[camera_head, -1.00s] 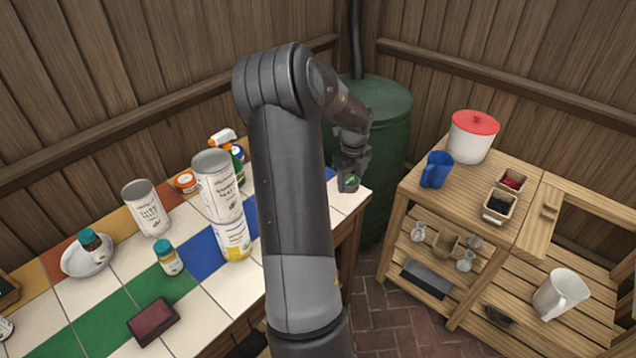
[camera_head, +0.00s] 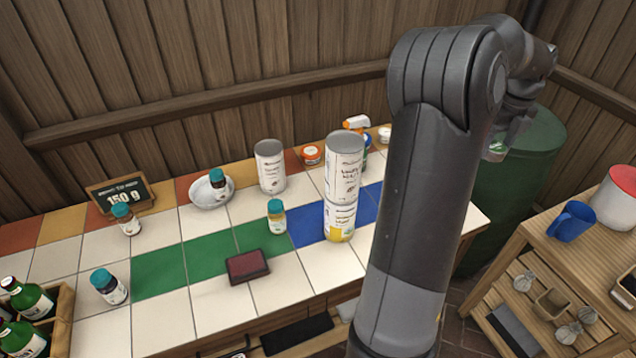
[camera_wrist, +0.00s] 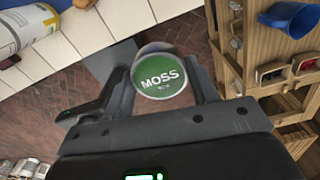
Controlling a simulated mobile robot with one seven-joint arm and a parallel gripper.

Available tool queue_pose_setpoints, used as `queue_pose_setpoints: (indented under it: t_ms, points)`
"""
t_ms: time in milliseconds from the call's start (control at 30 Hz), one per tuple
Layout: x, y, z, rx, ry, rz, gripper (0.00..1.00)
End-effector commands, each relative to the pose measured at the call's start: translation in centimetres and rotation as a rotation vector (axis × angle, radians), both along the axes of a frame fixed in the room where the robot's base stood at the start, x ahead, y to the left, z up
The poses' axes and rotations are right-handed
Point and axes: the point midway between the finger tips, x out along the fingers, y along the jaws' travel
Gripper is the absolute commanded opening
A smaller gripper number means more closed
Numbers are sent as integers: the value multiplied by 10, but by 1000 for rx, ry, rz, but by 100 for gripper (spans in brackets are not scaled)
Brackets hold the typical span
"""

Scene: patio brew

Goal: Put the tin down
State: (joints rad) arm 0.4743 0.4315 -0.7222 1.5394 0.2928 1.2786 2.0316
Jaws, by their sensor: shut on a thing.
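A round tin with a green lid reading MOSS (camera_wrist: 162,79) is held between the two fingers in the wrist view. My gripper (camera_head: 497,150) is shut on this tin, off the right end of the tiled counter (camera_head: 215,308) in the head view. The tin itself is mostly hidden by the gripper there. In the wrist view, brick floor shows around the tin, so it is in the air.
A stack of white tins (camera_head: 343,172), another white tin (camera_head: 270,166), a dark red wallet-like item (camera_head: 247,266) and small teal-capped bottles stand on the counter. Bare tiles lie at its front.

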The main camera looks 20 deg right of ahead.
Motion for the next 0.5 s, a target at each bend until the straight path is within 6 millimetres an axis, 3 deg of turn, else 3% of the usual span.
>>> queue_pose_setpoints:
  t_ms: [267, 500]
  points:
    - [69, 23, 1, -4, 4, 117, 30]
    - [166, 75, 4, -9, 3, 288, 30]
